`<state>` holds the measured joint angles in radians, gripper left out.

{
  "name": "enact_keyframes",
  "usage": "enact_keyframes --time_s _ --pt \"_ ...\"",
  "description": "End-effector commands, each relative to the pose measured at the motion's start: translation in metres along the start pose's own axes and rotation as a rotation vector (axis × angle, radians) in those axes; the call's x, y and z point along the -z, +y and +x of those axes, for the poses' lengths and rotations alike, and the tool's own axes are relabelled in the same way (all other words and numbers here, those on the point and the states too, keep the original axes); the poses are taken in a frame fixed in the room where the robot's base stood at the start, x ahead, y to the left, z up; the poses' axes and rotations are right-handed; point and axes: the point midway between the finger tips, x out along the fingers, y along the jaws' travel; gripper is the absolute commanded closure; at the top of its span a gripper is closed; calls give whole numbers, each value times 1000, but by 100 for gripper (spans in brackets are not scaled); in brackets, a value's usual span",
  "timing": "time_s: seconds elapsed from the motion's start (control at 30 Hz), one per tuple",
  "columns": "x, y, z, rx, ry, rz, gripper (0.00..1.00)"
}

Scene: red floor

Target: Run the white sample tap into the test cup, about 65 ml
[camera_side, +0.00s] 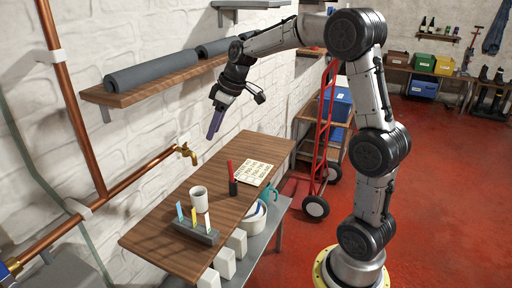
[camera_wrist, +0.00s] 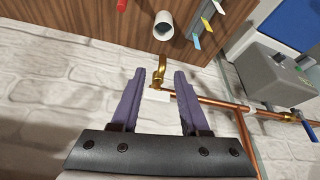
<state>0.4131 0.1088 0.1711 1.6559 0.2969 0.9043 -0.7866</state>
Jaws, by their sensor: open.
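A dark block (camera_side: 196,233) on the wooden bench carries three upright coloured levers or tags: blue, yellow and white. The white one (camera_side: 207,222) is at the right end in the side view; it also shows in the wrist view (camera_wrist: 196,41). A white cup (camera_side: 199,194) stands upright just behind the block; the wrist view shows its open mouth (camera_wrist: 163,24). I cannot see any liquid in it. My gripper (camera_side: 213,133), with purple fingers, is open and empty, high above the bench near the wall. Its fingers point down in the side view (camera_wrist: 159,76).
A brass tap (camera_side: 187,152) on copper pipe (camera_side: 128,178) juts from the wall behind the bench (camera_side: 160,225). A wall shelf (camera_side: 150,90) holds grey rolls.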

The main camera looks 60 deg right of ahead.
Motion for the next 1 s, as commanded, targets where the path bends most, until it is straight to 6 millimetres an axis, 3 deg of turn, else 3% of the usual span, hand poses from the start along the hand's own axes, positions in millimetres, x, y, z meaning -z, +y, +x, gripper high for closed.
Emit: enact_keyframes --time_s 0.47,0.63,0.9,1.0 --pt "77 -1 38 2 -4 -5 55" --pt "75 -2 70 5 -11 -1 55" --pt "75 -6 70 -77 -15 198 55" --pt "75 -6 51 -83 -13 210 55"
